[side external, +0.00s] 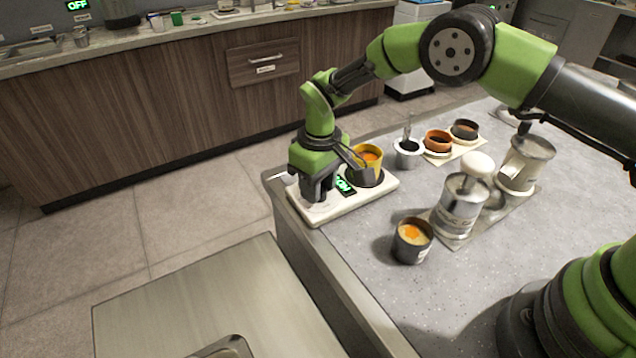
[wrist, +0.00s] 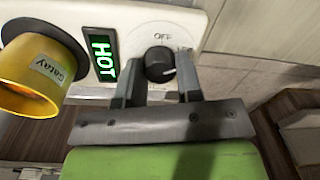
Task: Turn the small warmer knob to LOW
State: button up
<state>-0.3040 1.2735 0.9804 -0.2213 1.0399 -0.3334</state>
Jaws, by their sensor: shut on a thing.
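A pale mark on the knob points toward the right, near a label partly covered by my finger. My gripper (side external: 318,192) points down over the left end of the warmer and hides the knob in the side view. In the wrist view my gripper (wrist: 156,82) has one finger on each side of the knob, shut on it. A lit green display (wrist: 103,60) beside the knob reads HOT.
A yellow cup (wrist: 30,80) with a label stands on the warmer close beside the display. Pump dispensers (side external: 462,207), a dark sauce cup (side external: 412,240) and several small bowls stand to the right. The counter's front left edge is close to the warmer.

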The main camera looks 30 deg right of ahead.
dwell(0.4)
jog(key=o, duration=0.9)
jog(key=shift+o, duration=0.2)
jog(key=shift+r, duration=0.1)
notch_tip(320, 180, up, 10)
jog(key=shift+d, duration=0.25)
